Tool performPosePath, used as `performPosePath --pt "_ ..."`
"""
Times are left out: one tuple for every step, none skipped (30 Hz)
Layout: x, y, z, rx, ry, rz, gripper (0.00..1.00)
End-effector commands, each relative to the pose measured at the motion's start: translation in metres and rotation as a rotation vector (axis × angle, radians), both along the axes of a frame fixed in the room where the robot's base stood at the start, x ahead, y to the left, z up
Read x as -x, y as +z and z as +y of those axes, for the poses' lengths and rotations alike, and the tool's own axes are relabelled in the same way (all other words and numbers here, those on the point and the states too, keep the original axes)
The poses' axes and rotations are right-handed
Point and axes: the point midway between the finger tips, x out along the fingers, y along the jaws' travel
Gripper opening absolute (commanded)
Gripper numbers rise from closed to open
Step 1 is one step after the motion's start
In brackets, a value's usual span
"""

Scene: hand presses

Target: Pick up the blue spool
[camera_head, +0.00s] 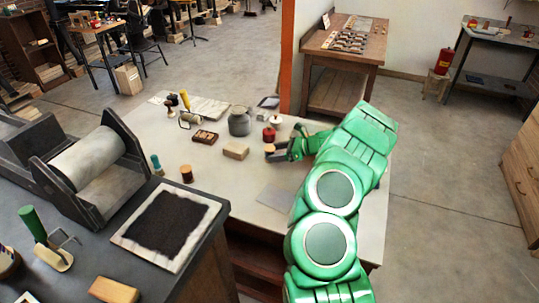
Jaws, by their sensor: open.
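My gripper (280,151) is open on the pale table, at the end of my green arm, and points left. A small spool-like thing with a round tan top (269,148) stands at its fingertips. Its side is dark and partly hidden by the fingers, so I cannot tell for sure that it is the blue spool, or whether the fingers touch it. A brown spool (187,174) stands farther left, near the press bench. A small upright blue-green thing (156,163) stands beyond it; its shape is too small to tell.
A tan block (235,151), a grey jar (239,122), a red bottle (269,134) and a brown type tray (205,137) stand close by. The dark bench with the roller press (88,165) and inked slab (167,223) borders the left. The table's front middle holds a flat grey sheet (275,197).

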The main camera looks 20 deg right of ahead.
Motion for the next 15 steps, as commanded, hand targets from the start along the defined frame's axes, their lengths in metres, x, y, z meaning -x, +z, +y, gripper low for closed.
performPosePath --pt "-0.002 -0.001 0.002 0.0 0.0 0.0 0.7" --pt "-0.003 -0.001 0.003 0.0 0.0 0.0 0.7" --pt "-0.005 -0.003 0.005 0.0 0.001 0.0 0.7" --pt "-0.006 -0.004 0.007 0.0 0.001 0.0 0.7" --pt "-0.009 -0.005 0.009 0.0 0.002 0.001 0.7" --pt "-0.012 -0.007 0.013 0.0 0.002 0.001 0.7" --pt "-0.015 -0.008 0.016 0.0 0.002 0.001 0.7" --pt "-0.017 -0.009 0.018 0.0 0.002 0.001 0.7" --pt "-0.021 -0.011 0.022 0.0 0.002 0.001 0.7" --pt "-0.023 -0.012 0.025 0.0 0.002 0.001 0.7" --pt "-0.025 -0.014 0.028 -0.001 0.002 0.0 0.7" --pt "-0.028 -0.015 0.032 -0.001 0.002 0.0 0.7" --pt "-0.029 -0.016 0.034 -0.001 0.002 -0.001 0.7" --pt "-0.03 -0.017 0.035 -0.001 0.002 -0.001 0.7" --pt "-0.031 -0.017 0.036 0.0 0.001 -0.001 0.7"
